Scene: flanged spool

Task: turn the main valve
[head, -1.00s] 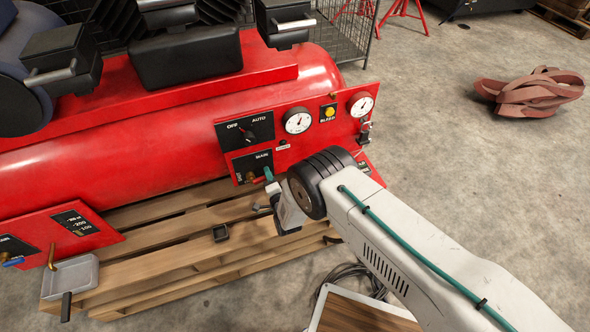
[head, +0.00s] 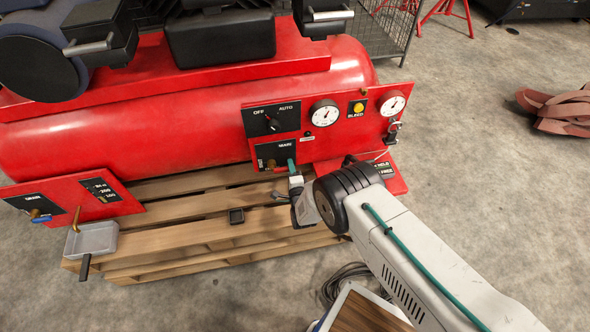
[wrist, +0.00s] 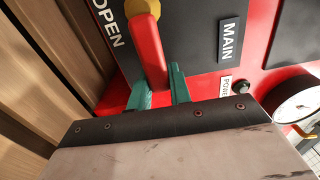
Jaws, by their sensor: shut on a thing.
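The main valve has a brass hub (wrist: 148,8) and a red lever handle (wrist: 150,48), seen in the wrist view between the "OPEN" and "MAIN" markings. The lever runs from the hub down towards my gripper (wrist: 160,80). My gripper's teal fingers are shut on the lever, one on each side of its lower end. In the head view my gripper (head: 291,165) is at the right part of the black main valve panel (head: 287,149). The lever there is too small and too covered to make out.
Above the valve are an OFF/AUTO knob (head: 273,125), a gauge (head: 324,113) and a yellow bleed button (head: 358,107). A wooden pallet (head: 180,235) lies below. A grey tray (head: 93,238) stands at left by the drain valve (head: 40,217).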

